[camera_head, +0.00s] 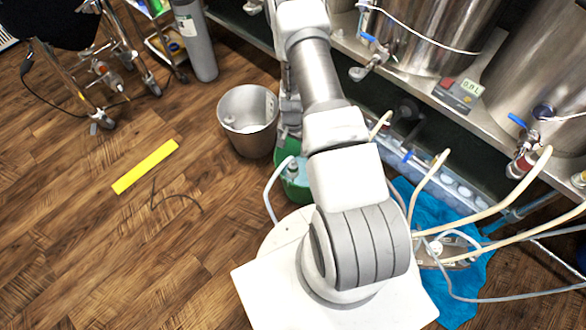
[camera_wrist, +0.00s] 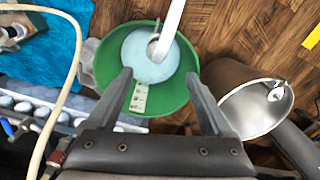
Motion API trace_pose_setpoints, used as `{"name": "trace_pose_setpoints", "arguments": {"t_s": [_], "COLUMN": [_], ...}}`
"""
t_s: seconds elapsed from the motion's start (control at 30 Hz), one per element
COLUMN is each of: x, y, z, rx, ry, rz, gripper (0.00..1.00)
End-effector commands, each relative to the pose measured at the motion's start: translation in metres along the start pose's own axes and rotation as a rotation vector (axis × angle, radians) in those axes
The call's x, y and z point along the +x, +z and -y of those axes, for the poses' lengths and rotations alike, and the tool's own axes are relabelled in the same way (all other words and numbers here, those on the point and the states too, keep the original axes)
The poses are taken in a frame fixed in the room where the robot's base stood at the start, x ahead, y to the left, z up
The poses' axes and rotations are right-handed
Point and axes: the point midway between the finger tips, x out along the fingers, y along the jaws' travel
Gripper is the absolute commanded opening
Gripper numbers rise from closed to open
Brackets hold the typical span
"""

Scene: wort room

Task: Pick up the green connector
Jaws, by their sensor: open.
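I cannot clearly make out a green connector in either view. The clear green thing is a round green bucket (camera_wrist: 180,98), below my gripper in the wrist view. It holds pale bluish liquid, a white tube (camera_wrist: 170,28) with a ring at its lower end, and a pale labelled strip (camera_wrist: 139,97). The green bucket (camera_head: 284,158) is partly hidden behind my arm in the head view. My gripper (camera_wrist: 158,74) is open, its two fingers apart over the bucket with nothing visible between them.
A steel bucket (camera_head: 239,140) stands beside the green one; a small pale fitting (camera_wrist: 277,92) shows inside it. Steel tanks (camera_head: 430,35), a low shelf and several hoses crowd the right. A blue cloth (camera_head: 466,290) lies on the floor. A yellow strip (camera_head: 146,167) lies on open floor left.

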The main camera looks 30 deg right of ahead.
Motion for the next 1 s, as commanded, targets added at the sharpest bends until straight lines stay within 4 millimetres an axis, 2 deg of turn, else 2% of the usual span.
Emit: {"name": "trace_pose_setpoints", "arguments": {"t_s": [0.03, 0.23, 0.57, 0.83, 1.0], "x": [0.017, 0.053, 0.073, 0.113, 0.116], "y": [0.0, 0.0, 0.002, 0.006, 0.005], "z": [0.0, 0.0, -0.002, -0.006, -0.006], "rx": [0.0, -0.001, -0.001, -0.001, -0.001], "ry": [0.001, 0.0, 0.0, 0.0, -0.001], "rz": [0.001, 0.0, 0.0, 0.0, -0.002], "gripper": [0.85, 0.85, 0.85, 0.85, 0.85]}}
